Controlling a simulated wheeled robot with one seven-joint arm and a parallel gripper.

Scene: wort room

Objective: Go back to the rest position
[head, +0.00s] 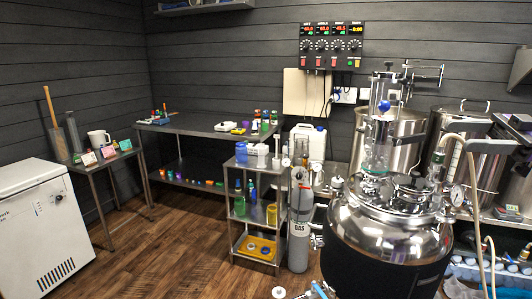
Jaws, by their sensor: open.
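My gripper (511,130) appears at the right edge of the head view as a dark, partly cropped shape, in front of the shelf side and right of the big steel kettle. It is open, and I see nothing held in it.
A steel kettle (390,225) with glassware stands right of centre. A grey gas cylinder (300,225) and a small shelf cart (238,216) are beside it. A steel table (200,127), a small side table (99,162) and a white chest freezer (40,230) are left. Wooden floor (165,250) is clear between.

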